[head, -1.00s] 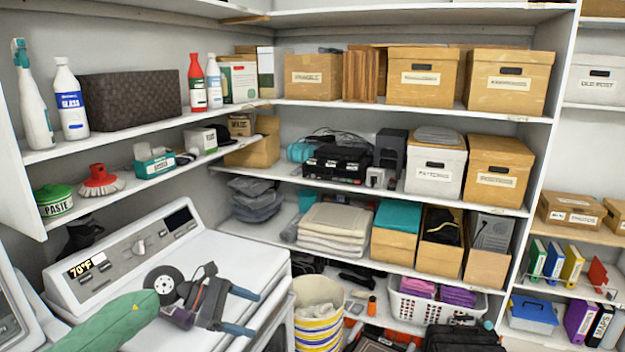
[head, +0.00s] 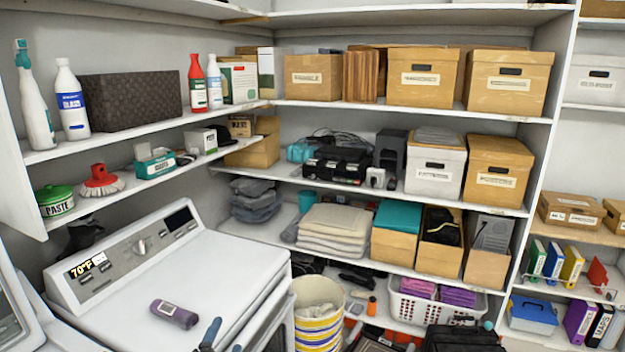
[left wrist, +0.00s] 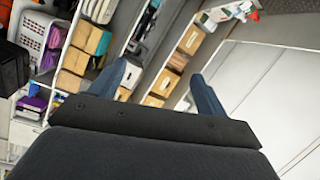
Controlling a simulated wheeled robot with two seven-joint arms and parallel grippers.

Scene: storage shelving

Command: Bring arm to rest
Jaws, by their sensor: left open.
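My left gripper (head: 224,342) shows at the bottom edge of the head view, with only its blue fingertips in frame, in front of the white washer (head: 225,262). In the left wrist view the two blue fingers of the left gripper (left wrist: 160,88) stand wide apart with nothing between them. The rest of my left arm is out of the head view. My right gripper is in neither view. A purple bottle-like item (head: 175,314) lies on its side on the washer top, apart from the fingertips.
Shelves hold cardboard boxes (head: 420,78), bottles (head: 70,100) and folded cloths (head: 335,225). A striped bucket (head: 318,312) stands right of the washer, with a white basket (head: 440,305) beyond it. Most of the washer top is clear.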

